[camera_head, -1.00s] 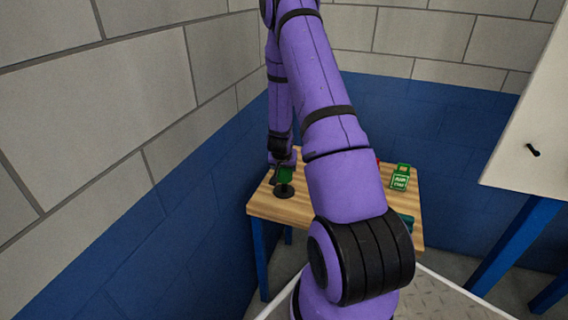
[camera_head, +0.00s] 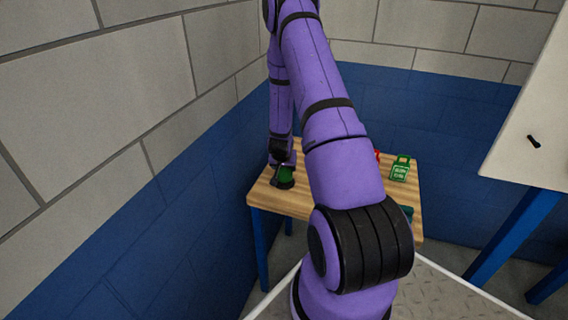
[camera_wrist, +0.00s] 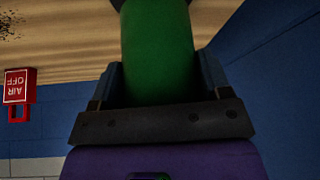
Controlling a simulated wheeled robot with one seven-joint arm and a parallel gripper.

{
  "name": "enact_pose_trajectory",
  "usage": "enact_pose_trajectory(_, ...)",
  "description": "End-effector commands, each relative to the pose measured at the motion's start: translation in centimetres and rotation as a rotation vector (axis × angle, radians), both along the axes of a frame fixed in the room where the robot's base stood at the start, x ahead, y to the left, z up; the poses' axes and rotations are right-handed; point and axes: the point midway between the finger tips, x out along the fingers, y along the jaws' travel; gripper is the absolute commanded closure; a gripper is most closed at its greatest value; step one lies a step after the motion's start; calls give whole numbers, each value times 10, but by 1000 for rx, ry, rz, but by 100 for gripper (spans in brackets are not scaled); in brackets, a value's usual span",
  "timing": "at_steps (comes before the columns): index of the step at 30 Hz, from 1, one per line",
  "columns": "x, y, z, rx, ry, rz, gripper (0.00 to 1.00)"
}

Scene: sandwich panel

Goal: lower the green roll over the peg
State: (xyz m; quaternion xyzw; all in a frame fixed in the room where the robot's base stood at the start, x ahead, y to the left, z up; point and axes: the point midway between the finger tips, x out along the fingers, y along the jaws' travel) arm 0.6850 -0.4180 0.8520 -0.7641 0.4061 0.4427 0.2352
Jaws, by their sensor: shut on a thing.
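The green roll (camera_head: 286,174) is near the left front part of the wooden table, just above or on a round black base (camera_head: 284,186). The peg itself is hidden, so I cannot tell how far down the roll sits. My gripper (camera_head: 281,165) is shut on the roll from behind. In the wrist view the green roll (camera_wrist: 158,45) fills the space between the two fingers of my gripper (camera_wrist: 158,82). A dark edge shows at the roll's far end, at the top of that view.
The wooden table (camera_head: 262,198) also holds a green labelled item (camera_head: 400,172) at right. A red box marked AIR OFF (camera_wrist: 18,90) appears upside down in the wrist view. A blue wall (camera_head: 190,215) stands close on the left. A white panel (camera_head: 528,110) is at right.

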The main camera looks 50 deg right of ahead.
Motion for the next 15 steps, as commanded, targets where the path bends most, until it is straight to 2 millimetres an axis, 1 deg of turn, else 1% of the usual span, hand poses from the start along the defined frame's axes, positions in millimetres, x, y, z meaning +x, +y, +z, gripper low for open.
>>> enact_pose_trajectory(6,0,0,-10,0,1,0,56)
enact_pose_trajectory(15,0,0,-18,0,0,-1,56)
